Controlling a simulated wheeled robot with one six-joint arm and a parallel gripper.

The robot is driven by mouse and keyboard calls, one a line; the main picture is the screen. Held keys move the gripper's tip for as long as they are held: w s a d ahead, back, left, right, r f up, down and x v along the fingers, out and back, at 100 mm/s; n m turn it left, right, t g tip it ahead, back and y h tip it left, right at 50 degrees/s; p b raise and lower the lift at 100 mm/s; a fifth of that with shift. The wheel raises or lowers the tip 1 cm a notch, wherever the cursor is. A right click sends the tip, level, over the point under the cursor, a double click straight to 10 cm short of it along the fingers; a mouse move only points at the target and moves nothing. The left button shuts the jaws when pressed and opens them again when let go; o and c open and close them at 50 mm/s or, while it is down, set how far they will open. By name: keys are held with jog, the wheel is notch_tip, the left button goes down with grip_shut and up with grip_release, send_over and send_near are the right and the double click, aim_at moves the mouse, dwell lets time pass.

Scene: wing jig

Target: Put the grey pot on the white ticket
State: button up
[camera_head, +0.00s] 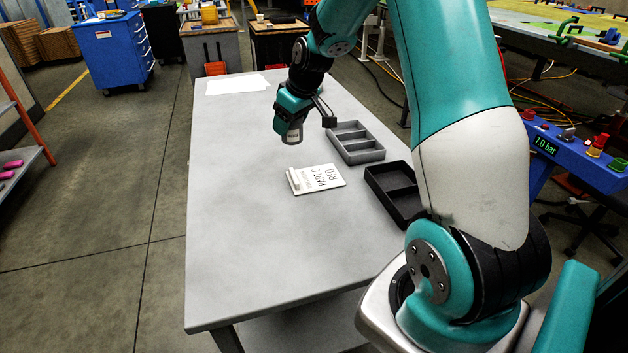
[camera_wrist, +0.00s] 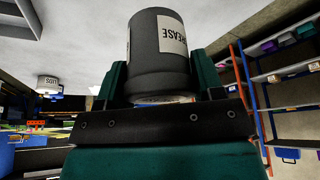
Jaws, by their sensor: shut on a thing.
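The grey pot (camera_head: 292,136) hangs from my gripper (camera_head: 292,122), held in the air above the table. In the wrist view the pot (camera_wrist: 158,75) is a dark grey cylinder with a pale label reading "GREASE", clasped between the two teal fingers (camera_wrist: 160,92). The white ticket (camera_head: 322,180) lies flat on the table, with black print that seems to read "PART C RED" and a small pale bar along its left edge. The pot is beyond the ticket and a little to its left in the head view, apart from it.
A grey divided tray (camera_head: 355,157) stands right of the pot. A black divided tray (camera_head: 375,183) stands right of the ticket. A white sheet (camera_head: 238,86) lies at the table's far left. The grey table's (camera_head: 240,240) left and near parts are clear.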

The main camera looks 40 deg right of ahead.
notch_tip(320, 180, up, 5)
jog(key=n+b, duration=0.1)
send_over(306, 175)
jog(key=s, duration=0.2)
jog(key=shift+n+y, duration=0.3)
jog(key=f, duration=1.9)
jog(key=shift+d+f+p, duration=0.25)
jog(key=shift+d+p, duration=0.15)
jog(key=shift+f, duration=0.1)
jog(key=o, duration=1)
